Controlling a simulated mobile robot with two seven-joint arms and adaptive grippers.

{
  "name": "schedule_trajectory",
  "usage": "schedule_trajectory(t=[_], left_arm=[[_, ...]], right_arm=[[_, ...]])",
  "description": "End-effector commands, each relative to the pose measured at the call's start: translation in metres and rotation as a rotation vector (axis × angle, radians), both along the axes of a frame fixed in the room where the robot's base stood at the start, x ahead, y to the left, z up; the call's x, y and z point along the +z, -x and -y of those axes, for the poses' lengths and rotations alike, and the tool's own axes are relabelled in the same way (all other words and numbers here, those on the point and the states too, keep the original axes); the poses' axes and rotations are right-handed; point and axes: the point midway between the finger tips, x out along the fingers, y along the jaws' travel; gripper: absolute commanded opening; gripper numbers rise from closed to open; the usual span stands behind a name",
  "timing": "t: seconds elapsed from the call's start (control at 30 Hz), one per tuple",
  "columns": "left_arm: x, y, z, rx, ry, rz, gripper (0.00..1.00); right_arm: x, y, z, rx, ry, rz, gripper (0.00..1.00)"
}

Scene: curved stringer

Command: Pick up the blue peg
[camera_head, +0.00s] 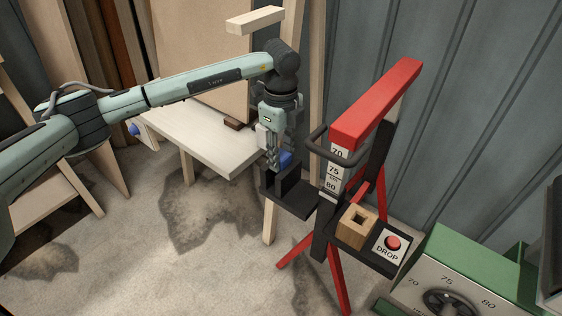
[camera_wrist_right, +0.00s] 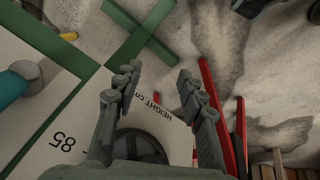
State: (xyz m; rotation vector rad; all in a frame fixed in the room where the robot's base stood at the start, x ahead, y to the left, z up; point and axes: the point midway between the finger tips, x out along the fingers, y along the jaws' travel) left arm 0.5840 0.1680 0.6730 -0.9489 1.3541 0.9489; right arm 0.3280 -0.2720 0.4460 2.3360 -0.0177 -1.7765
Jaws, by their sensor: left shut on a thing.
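The blue peg (camera_head: 286,159) shows as a small blue patch at the fingers of my left gripper (camera_head: 273,160). That gripper points down and is shut on the peg, just above the black slotted holder (camera_head: 298,198) on the stand. Most of the peg is hidden by the fingers, so I cannot tell whether it touches the holder. My right gripper (camera_wrist_right: 158,78) is open and empty in the right wrist view, above the pale panel with a black dial (camera_wrist_right: 142,146).
A red stand (camera_head: 375,105) with a height scale carries a wooden block (camera_head: 357,228) with a square hole and a red DROP button (camera_head: 393,243). A pale board (camera_head: 195,130) lies left of my left gripper. A green machine (camera_head: 470,265) stands at front right.

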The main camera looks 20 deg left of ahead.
Motion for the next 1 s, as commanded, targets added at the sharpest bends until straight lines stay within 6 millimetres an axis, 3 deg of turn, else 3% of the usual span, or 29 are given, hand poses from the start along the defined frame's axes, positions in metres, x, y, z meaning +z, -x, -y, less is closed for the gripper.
schedule_trajectory(t=[0.1, 0.37, 0.53, 0.77, 1.0], left_arm=[[0.000, 0.000, 0.000, 0.000, 0.000, 0.001, 0.05], [0.002, 0.000, 0.000, 0.000, 0.000, 0.001, 0.05], [0.015, -0.001, 0.000, 0.000, 0.000, 0.002, 0.05], [0.055, -0.001, 0.000, 0.000, 0.001, 0.005, 0.05], [0.111, -0.001, 0.000, 0.000, 0.001, 0.005, 0.05]], right_arm=[[0.000, 0.000, 0.000, 0.000, 0.000, 0.000, 0.40], [0.000, 0.000, -0.001, -0.001, -0.002, 0.001, 0.40], [0.000, 0.000, -0.003, -0.004, -0.007, 0.001, 0.40], [0.000, 0.000, -0.004, -0.006, -0.010, 0.002, 0.40], [0.003, 0.000, -0.004, -0.007, -0.009, 0.003, 0.40]])
